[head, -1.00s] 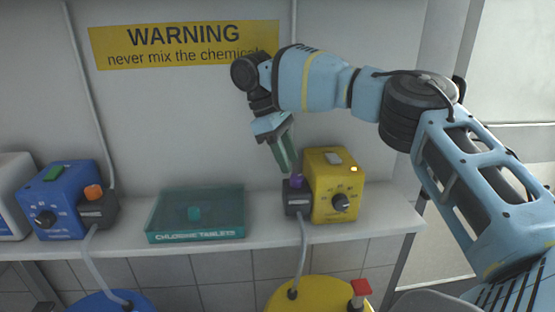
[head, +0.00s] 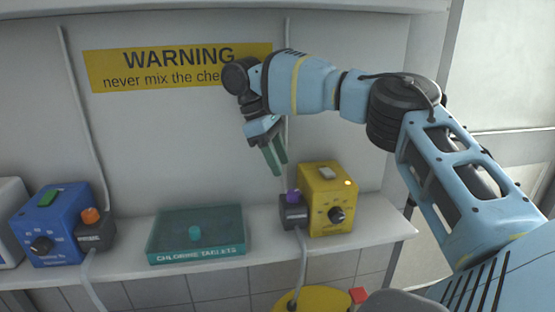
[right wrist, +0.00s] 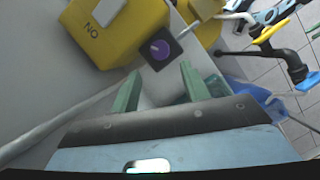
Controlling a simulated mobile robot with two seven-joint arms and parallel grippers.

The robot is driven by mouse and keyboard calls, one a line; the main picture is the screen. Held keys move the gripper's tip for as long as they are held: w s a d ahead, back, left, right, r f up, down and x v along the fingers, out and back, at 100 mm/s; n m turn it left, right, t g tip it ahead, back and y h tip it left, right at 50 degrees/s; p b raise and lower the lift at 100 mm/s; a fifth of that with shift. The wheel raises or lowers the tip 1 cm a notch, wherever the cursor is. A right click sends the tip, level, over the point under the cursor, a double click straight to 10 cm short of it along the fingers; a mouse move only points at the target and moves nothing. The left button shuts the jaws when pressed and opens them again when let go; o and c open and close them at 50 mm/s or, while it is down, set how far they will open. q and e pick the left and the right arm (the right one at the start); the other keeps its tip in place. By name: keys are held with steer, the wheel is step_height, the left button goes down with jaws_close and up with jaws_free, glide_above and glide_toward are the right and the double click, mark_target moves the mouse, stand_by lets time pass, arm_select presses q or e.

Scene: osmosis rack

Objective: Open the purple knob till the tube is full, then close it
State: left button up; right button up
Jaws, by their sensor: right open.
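The purple knob (head: 293,195) sits on top of a dark block on the left side of the yellow pump box (head: 325,205). It also shows in the right wrist view as a purple disc (right wrist: 159,49) on the dark block, just beyond the fingers. My right gripper (head: 278,168) is open and empty, with green fingers pointing down, above and slightly left of the knob and apart from it. A clear tube (head: 301,250) runs down from the dark block; I cannot tell its fill level. My left gripper is not in view.
A teal chlorine tablets box (head: 196,236) stands on the shelf left of the yellow box. A blue pump box (head: 50,228) with an orange knob (head: 91,215) stands further left. A yellow container (head: 318,298) is below the shelf. A warning sign is on the wall.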

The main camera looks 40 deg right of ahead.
mark_target(295, 191)
steer(key=shift+o, duration=0.3)
steer(key=shift+d+r+n+t+b, duration=0.15)
steer(key=shift+n+b, duration=0.1)
steer(key=shift+n, duration=0.2)
steer(key=shift+a+r+n+t+b, duration=0.15)
steer(key=shift+n+b, duration=0.1)
steer(key=shift+n, duration=0.2)
steer(key=s+n+t+b, duration=0.1)
steer(key=n, duration=0.1)
steer(key=s+d+n+t+y+b, duration=0.1)
steer(key=n, duration=0.1)
steer(key=s+d+n+t+y+b, duration=0.1)
steer(key=n, duration=0.2)
steer(key=shift+s+d+r, duration=0.1)
steer(key=shift+s+r, duration=0.05)
steer(key=shift+s, duration=0.15)
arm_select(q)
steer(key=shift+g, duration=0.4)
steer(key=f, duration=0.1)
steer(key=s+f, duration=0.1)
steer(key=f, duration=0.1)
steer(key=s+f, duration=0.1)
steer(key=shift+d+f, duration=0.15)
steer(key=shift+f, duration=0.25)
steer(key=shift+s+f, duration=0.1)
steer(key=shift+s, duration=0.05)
arm_select(e)
steer(key=shift+f, duration=3.85)
steer(key=shift+c, duration=0.2)
